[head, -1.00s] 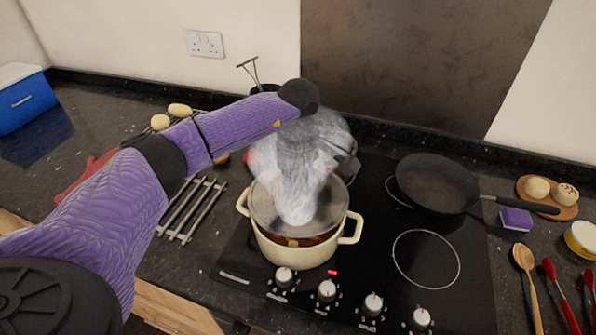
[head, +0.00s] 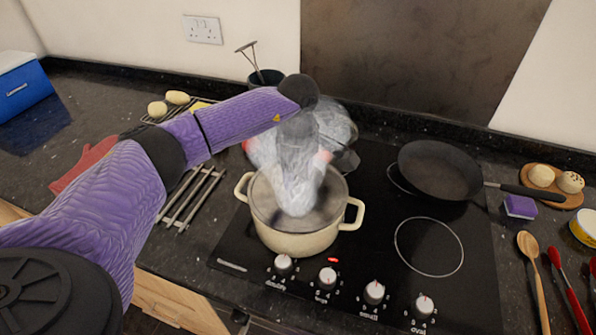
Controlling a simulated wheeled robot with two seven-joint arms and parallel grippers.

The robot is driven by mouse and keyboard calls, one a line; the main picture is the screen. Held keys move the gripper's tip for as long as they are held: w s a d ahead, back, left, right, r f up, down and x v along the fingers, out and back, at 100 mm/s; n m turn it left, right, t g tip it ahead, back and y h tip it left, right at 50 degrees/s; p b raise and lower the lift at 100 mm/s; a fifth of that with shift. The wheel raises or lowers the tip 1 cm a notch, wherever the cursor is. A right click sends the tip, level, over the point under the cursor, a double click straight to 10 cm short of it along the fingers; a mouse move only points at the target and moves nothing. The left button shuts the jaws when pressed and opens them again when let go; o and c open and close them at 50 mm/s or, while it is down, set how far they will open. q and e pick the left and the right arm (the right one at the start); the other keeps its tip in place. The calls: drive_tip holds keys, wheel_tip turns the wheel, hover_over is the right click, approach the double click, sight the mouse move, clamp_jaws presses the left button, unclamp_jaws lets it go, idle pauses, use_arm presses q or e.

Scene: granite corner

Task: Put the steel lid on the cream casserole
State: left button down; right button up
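The cream casserole (head: 298,242) stands on the front-left ring of the hob, with a handle on each side. The steel lid (head: 326,200) lies level across its top, and its edge appears to meet the rim all round the front. My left gripper (head: 296,185) points down over the middle of the lid. Whitish, translucent steam blurs the gripper and the lid's knob, so I cannot tell whether the fingers are open or shut on it. My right gripper is not in view.
A black frying pan (head: 438,172) sits on the back-right ring, its handle pointing right. A metal rack (head: 192,198) lies left of the casserole. The front-right ring (head: 429,246) is clear. A purple sponge (head: 520,207) and wooden spoon (head: 534,270) lie right of the hob.

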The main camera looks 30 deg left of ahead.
use_arm(q)
drive_tip(key=shift+f, duration=0.25)
drive_tip(key=shift+f+b, duration=0.2)
drive_tip(key=shift+b, duration=0.1)
unclamp_jaws()
idle(0.5)
wheel_tip(320, 180, up, 7)
drive_tip(key=p, duration=0.5)
drive_tip(key=shift+r, duration=0.15)
